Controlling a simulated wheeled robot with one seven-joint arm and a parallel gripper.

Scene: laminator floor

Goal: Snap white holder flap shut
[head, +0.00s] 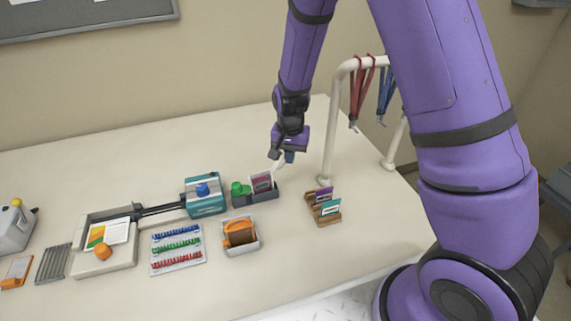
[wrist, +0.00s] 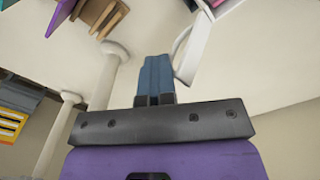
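The white holder flap (head: 278,162) stands raised and tilted above the right end of the dark grey tray (head: 264,198), which bears a purple-and-white card (head: 261,183) and a green piece (head: 240,188). In the wrist view the white flap (wrist: 188,55) shows as a thin curved frame right of my fingers. My gripper (head: 289,157) is at the flap's right side, above the table. Its blue fingers (wrist: 157,77) lie together with nothing seen between them. A narrow gap seems to part them from the flap; I cannot tell whether they touch.
A wooden rack (head: 324,217) with cards stands right of the tray. A white rail (head: 328,130) with red and blue lanyards rises behind it. A teal machine (head: 205,195) and an orange-and-brown item in a white box (head: 256,248) are close by. The front table strip is clear.

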